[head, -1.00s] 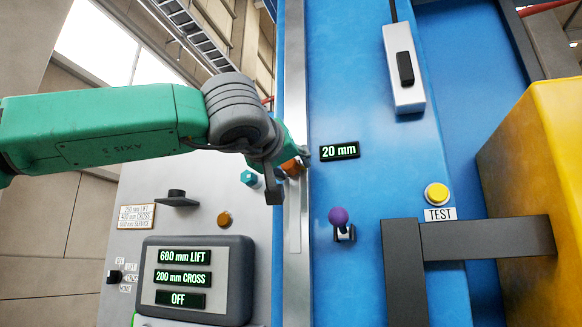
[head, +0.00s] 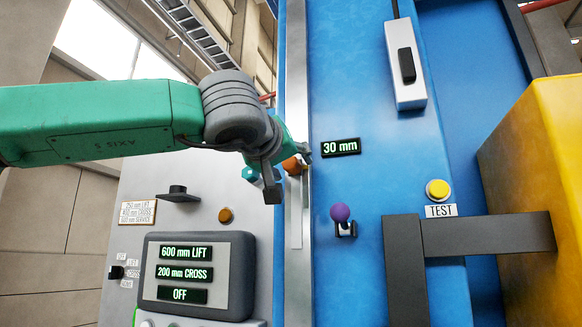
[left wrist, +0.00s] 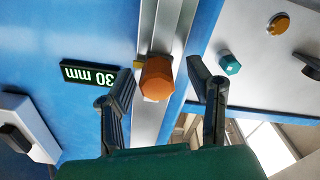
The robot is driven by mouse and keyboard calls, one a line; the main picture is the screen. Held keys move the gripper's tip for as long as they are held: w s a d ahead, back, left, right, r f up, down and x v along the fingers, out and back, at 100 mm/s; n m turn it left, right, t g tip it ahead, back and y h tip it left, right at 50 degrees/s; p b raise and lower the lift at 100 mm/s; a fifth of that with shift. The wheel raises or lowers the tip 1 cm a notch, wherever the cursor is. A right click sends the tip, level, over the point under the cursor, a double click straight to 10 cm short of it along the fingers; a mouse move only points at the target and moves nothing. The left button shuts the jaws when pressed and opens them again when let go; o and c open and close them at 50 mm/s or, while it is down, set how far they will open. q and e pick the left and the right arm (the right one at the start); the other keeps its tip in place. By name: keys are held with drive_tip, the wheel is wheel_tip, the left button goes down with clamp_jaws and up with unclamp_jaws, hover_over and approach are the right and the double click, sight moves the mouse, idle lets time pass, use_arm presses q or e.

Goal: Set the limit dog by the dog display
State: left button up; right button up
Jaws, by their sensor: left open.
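The limit dog is an orange knob-like block (head: 291,164) on the grey vertical rail (head: 296,215). In the left wrist view the orange dog (left wrist: 156,80) sits between the fingers, with a gap to the finger on each side. My left gripper (head: 289,176) is open at the dog, partly hiding it in the head view. The gripper also shows in the left wrist view (left wrist: 162,92). The dog display (head: 341,147), just right of the rail, reads 30 mm; it appears upside down in the left wrist view (left wrist: 90,74). My right gripper is not in view.
A panel screen (head: 186,275) reads 600 mm LIFT, 200 mm CROSS and OFF. A purple-knobbed lever (head: 341,214), a yellow TEST button (head: 438,190) and a dark bracket (head: 487,236) lie right of the rail. A teal knob (head: 250,174) is close to the gripper's left.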

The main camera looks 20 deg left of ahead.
use_arm(q)
drive_tip(key=s, duration=1.1)
drive_tip(key=shift+s+a, duration=0.25)
drive_tip(key=shift+s, duration=0.1)
drive_tip(key=shift+d, duration=0.1)
